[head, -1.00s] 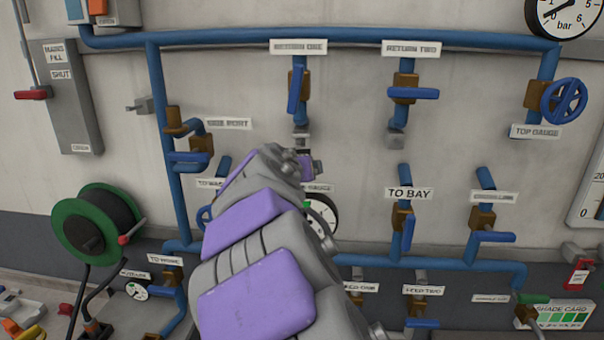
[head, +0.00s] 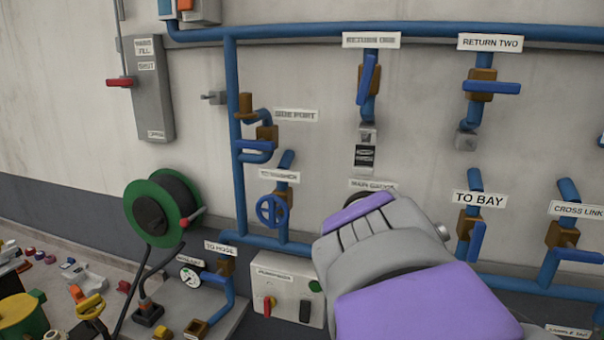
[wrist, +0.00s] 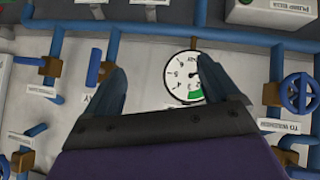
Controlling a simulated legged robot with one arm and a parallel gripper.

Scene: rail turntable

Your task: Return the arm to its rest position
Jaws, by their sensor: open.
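My arm, grey with purple panels, reaches up from the bottom right of the head view toward the pipe wall, and its far end covers most of the main gauge there. My gripper (wrist: 160,82) shows in the wrist view with its two dark blue fingers spread apart and nothing between them. Behind the fingers, the round white gauge (wrist: 182,75) with a green sector is partly covered by the right finger. The gripper itself is hidden behind the arm in the head view.
Blue pipes with valves cover the wall, including the return two valve (head: 492,87) and the blue to washer wheel (head: 272,211). A green hose reel (head: 138,205) and a pump box (head: 262,285) stand left of the arm. Small loose parts lie at the lower left.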

